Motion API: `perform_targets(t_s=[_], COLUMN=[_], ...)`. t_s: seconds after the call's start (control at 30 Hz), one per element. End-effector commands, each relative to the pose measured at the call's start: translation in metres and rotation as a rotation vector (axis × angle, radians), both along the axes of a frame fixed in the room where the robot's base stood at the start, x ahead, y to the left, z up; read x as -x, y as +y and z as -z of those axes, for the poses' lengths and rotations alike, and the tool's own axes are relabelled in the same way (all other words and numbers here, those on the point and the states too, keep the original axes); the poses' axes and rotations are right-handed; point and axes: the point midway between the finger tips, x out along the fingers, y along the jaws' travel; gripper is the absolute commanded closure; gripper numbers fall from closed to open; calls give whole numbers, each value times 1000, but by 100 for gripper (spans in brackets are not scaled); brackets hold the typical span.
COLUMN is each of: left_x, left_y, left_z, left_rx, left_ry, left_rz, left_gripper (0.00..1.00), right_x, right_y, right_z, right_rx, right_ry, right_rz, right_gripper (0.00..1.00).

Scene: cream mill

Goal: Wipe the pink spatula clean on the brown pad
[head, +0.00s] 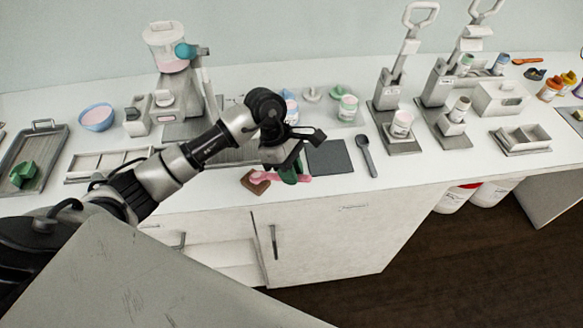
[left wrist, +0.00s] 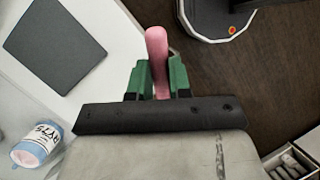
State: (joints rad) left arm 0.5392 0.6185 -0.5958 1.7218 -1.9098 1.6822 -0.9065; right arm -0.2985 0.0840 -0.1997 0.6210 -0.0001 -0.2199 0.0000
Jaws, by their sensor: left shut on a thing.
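My left gripper (head: 290,174) has green fingers shut on the pink spatula (head: 265,176) near the counter's front edge. The brown pad (head: 257,186) lies on the counter just left of the fingers. One end of the spatula reaches left over the pad; I cannot tell whether it touches it. A pink end also sticks out right of the fingers. In the left wrist view, the spatula (left wrist: 157,45) stands between the green fingers (left wrist: 156,82), and the pad is hidden. My right gripper is not in view.
A dark grey mat (head: 329,157) and a grey spoon (head: 367,156) lie right of the gripper. A mixer (head: 178,85) and blue bowl (head: 96,117) stand at back left. Presses (head: 394,100) stand at right. A jar (left wrist: 38,145) shows in the left wrist view.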

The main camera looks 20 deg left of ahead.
Motion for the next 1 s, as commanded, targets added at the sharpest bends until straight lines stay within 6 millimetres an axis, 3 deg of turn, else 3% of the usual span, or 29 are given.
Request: perform_targets(t_s=[0.33, 1.0], left_x=[0, 0], left_y=[0, 0], left_z=[0, 6], left_rx=[0, 0], left_ry=[0, 0], left_rz=[0, 0], left_gripper=[100, 100], right_x=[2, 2], right_y=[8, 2], right_z=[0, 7], right_rx=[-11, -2], right_ry=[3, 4], right_rz=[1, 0], right_gripper=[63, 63])
